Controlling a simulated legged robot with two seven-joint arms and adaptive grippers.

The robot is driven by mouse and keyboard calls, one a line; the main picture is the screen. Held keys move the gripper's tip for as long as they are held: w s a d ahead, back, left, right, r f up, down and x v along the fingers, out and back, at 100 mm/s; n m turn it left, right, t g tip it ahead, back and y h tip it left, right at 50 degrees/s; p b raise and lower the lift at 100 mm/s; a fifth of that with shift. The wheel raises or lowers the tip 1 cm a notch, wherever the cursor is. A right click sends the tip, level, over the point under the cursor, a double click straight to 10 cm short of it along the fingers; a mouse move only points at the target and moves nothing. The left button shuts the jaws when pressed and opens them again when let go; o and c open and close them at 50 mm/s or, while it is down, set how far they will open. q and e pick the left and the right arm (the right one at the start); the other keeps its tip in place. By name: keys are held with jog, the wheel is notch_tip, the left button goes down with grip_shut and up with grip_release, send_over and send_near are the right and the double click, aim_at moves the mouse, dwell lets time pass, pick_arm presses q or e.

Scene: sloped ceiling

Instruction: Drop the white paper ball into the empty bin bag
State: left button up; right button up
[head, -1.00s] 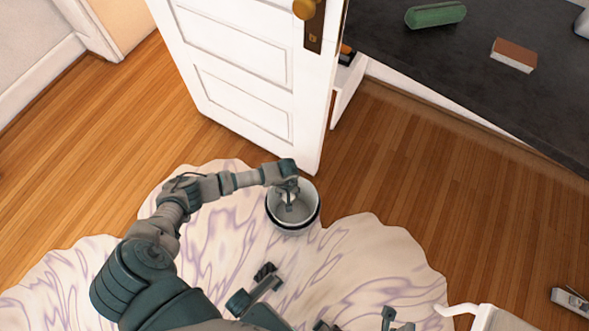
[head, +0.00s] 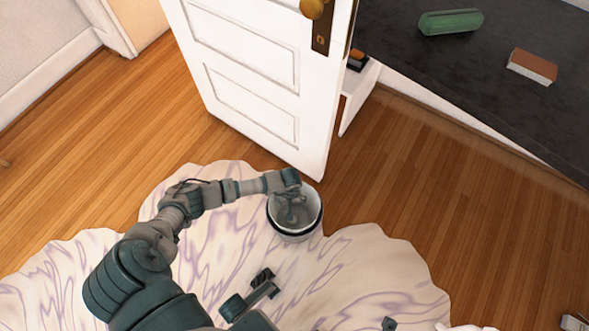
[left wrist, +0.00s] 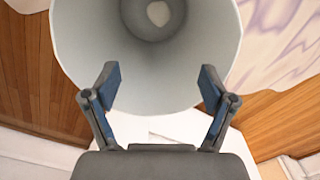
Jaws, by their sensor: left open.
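A round bin (head: 318,213), pale grey inside with a dark band near its rim, stands upright on the patterned rug. My left gripper (head: 292,218) is over its opening and points down into it. In the left wrist view the bin's inner wall (left wrist: 85,40) fills the upper middle. My left gripper (left wrist: 159,82) is open there, with nothing between its fingers. A small white lump (left wrist: 159,13), which looks like the paper ball, lies at the bottom of the bin. I cannot make out a separate bag.
A white door (head: 250,70) stands open just behind the bin. A dark table (head: 430,65) at the upper right bears a green object (head: 451,22) and a brown-topped block (head: 532,67). The pale rug (head: 375,265) and wood floor right of the bin are mostly clear.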

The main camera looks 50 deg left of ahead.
pick_arm(q)
notch_tip(320, 180, up, 12)
dwell(0.5)
jog(key=shift+f, duration=0.1)
